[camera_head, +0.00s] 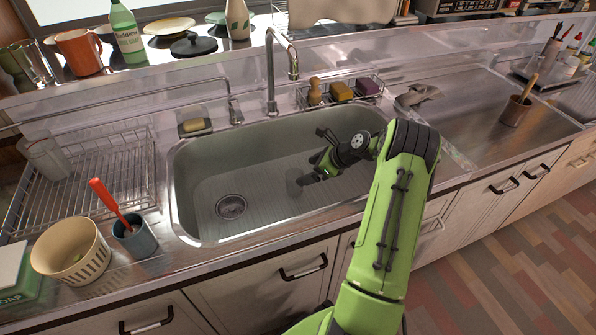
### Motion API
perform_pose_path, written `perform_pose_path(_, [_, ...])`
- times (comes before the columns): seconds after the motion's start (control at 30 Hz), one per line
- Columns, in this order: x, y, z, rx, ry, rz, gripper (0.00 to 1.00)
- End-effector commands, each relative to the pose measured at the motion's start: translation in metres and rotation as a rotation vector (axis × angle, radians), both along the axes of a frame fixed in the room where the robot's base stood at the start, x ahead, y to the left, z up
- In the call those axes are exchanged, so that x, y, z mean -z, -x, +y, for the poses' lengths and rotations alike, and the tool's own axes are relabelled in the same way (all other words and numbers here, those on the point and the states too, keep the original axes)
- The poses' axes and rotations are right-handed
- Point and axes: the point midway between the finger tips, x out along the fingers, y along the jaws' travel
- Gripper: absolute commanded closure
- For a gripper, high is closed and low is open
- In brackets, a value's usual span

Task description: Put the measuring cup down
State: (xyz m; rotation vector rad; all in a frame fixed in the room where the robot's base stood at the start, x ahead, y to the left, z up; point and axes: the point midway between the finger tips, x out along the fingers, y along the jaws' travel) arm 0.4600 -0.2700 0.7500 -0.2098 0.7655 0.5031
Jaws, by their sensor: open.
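My gripper (314,162) is low over the right half of the steel sink (185,185), pointing left, and is open. A small grey rounded shape (294,183) shows just left of its lower finger. I cannot tell whether this is a cup, a shadow or part of the gripper. A clear cup (45,158) leans in the wire dish rack (110,160) at the left, far from my gripper. It may be the measuring cup, but I see no markings on it.
The faucet (271,75) stands behind the sink. A caddy with sponges (341,91) sits at the sink's back edge. A cream basket (72,250) and a blue-grey cup with a red-handled tool (135,237) stand front left. The right steel drainboard (460,105) is mostly clear.

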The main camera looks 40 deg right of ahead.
Motion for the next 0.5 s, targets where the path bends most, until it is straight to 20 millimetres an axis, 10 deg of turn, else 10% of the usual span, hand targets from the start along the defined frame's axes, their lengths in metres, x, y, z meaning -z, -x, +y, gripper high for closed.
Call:
perform_pose_path(0.3, [-0.038,0.027,-0.013,-0.017,0.014,-0.002,0.08])
perform_pose_path(0.5, [-0.105,0.02,0.058,-0.397,0.345,-0.028,0.08])
